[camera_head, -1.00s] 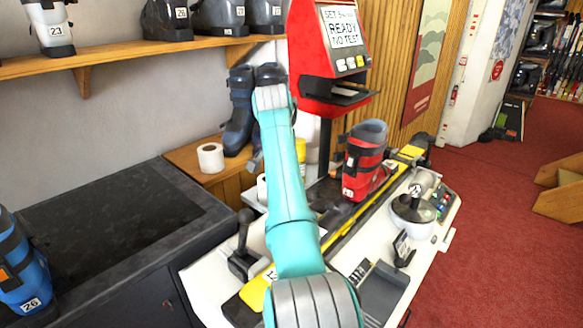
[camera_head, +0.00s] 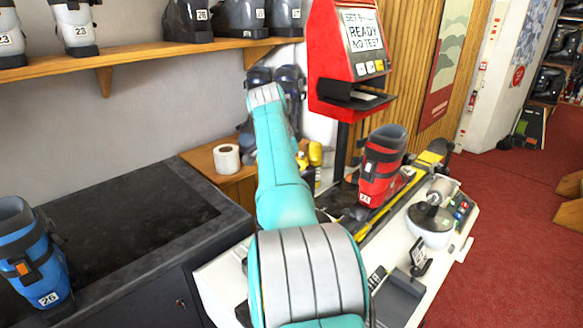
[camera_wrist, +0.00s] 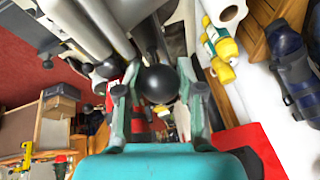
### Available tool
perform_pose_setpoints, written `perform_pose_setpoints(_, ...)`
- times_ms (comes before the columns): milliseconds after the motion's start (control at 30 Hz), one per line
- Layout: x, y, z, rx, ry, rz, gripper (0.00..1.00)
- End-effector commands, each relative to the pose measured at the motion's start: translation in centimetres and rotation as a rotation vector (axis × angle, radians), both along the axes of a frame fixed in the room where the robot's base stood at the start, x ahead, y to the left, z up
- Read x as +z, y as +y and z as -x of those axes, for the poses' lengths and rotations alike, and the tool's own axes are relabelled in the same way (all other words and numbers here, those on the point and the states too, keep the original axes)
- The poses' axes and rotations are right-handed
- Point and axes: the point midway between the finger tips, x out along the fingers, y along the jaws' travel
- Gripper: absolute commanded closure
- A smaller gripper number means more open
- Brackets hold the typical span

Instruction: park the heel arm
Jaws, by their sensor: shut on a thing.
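In the wrist view, my gripper (camera_wrist: 158,92) is closed around a black ball knob (camera_wrist: 160,83), one finger on each side. The knob seems to belong to the heel arm, but the rest of that arm is hard to make out. In the head view, my own arm hides the gripper and the knob. The white binding bench (camera_head: 225,285) carries a ski (camera_head: 405,190) with yellow markings and a red boot (camera_head: 382,168) standing upright on it.
A red test machine (camera_head: 345,60) reading "READY" rises behind the bench. A dark counter (camera_head: 130,215) with a blue boot (camera_head: 30,255) is on the left. A paper roll (camera_head: 227,158) stands on a wooden surface. Red carpet (camera_head: 510,215) is open at right.

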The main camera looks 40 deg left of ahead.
Motion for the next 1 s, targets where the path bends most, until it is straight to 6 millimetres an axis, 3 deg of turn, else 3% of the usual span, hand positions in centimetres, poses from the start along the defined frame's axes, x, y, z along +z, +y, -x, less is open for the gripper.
perform_pose_setpoints(500, 0.03, 0.16, 0.03, -0.005, -0.001, -0.003, 1.00)
perform_pose_setpoints(533, 0.03, 0.16, 0.03, -0.005, -0.002, -0.004, 0.57)
perform_pose_setpoints(600, 0.03, 0.15, 0.03, -0.005, -0.002, -0.003, 0.40)
perform_pose_setpoints(1000, 0.21, 0.08, 0.08, -0.006, 0.000, -0.001, 0.37)
